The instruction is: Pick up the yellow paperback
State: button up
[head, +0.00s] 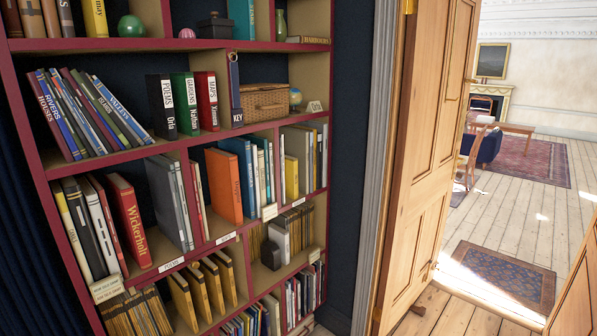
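Two clearly yellow books show in the head view, and I cannot tell which one is the paperback. One yellow book (95,18) stands on the top shelf at the upper left, partly cut off by the picture's edge, with dark lettering on its spine. A shorter yellow book (291,177) stands upright in the right-hand compartment of a middle shelf, between pale and grey books. My gripper is not in view.
The red-edged bookshelf (180,149) is crowded with books. A green ball (131,26), a wicker basket (264,102) and a black bookend (271,255) also sit on it. An open wooden door (420,150) stands right of it. Free floor (555,210) lies beyond the doorway.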

aim_at(290, 163)
jog(key=i+z, duration=0.15)
jog(key=i, duration=0.7)
jog(key=i+z, duration=0.15)
jog(key=i, duration=0.75)
jog(key=i+j+z, duration=0.15)
jog(key=i, duration=0.7)
jog(key=i+j+z, duration=0.15)
jog(key=i+j, duration=0.7)
jog(key=i, duration=0.1)
